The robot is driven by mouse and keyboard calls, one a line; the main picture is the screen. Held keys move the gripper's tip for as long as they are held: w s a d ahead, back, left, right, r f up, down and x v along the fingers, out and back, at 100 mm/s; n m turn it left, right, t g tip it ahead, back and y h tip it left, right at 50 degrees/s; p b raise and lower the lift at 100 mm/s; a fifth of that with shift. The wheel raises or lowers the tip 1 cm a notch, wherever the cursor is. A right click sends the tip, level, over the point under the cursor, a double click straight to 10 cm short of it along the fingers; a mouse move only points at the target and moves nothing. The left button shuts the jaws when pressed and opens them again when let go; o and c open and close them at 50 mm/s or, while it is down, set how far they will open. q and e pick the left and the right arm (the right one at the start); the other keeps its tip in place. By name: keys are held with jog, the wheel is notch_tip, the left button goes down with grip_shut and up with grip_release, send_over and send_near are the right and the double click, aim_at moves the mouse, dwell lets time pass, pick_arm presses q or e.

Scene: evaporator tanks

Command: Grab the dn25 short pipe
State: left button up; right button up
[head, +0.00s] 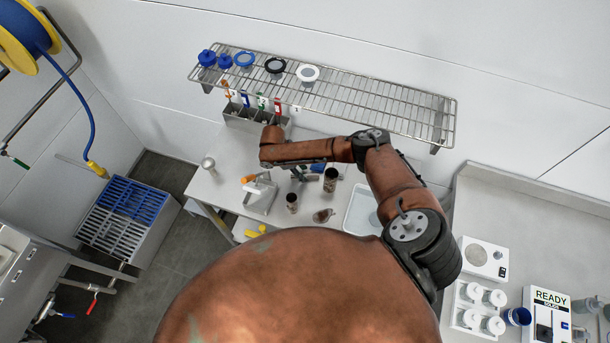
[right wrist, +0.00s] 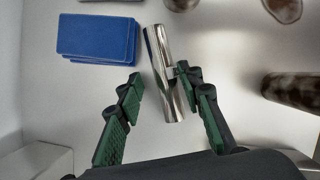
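A short, shiny metal pipe (right wrist: 163,72) lies in the right wrist view, tilted a little from upright in the picture. It looks like the dn25 short pipe, but I see no size mark. My right gripper (right wrist: 158,82) is open, with green-padded fingers. The pipe's lower part lies between the fingers in the picture, close to the right fingertip; contact cannot be told. In the head view my right gripper (head: 301,174) is over the table, and I cannot make out the shiny pipe there. My left gripper is not in view.
Dark, rusty-looking cylinders (head: 330,180) stand on the table (head: 228,190); one rusty cylinder (right wrist: 291,90) is at the right in the wrist view. Blue pads (right wrist: 96,38) lie left of the pipe. A wire shelf (head: 370,98) overhangs the back. A white tray (head: 361,212) is at the right.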

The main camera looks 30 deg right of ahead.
jog(key=shift+s+d+f, duration=0.1)
jog(key=shift+d+f, duration=0.05)
jog(key=shift+f, duration=0.3)
grip_shut()
